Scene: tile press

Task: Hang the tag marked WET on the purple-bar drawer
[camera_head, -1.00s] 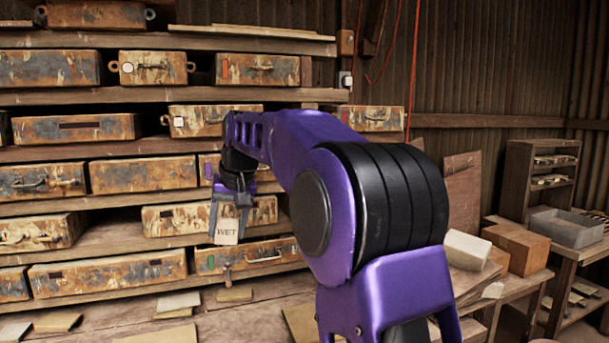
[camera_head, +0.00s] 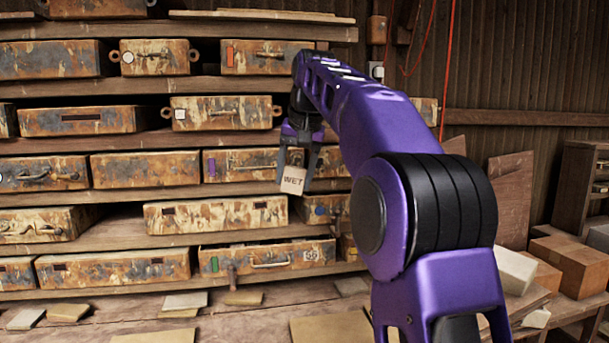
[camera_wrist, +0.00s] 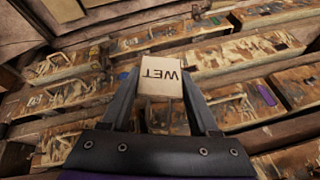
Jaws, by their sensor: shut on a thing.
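The tag marked WET (camera_head: 293,181) is a small pale card, held between the fingertips of my gripper (camera_head: 298,168). In the wrist view the tag (camera_wrist: 161,79) reads upside down between the two shut fingers (camera_wrist: 160,98). The purple-bar drawer (camera_head: 240,172) is a rusty, stained box in the middle shelf row, with an upright purple bar at its left end and a long handle. My gripper and the tag are in front of its right end and hide part of it. In the wrist view the purple bar (camera_wrist: 266,95) is to the right of the tag.
A drawer with a green bar (camera_head: 270,258) is below, one with a blue mark (camera_head: 322,210) is lower right, and one with an orange bar (camera_head: 268,57) is above. Loose boards (camera_head: 180,302) lie on the bench below. Cardboard boxes (camera_head: 575,265) stand at the right.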

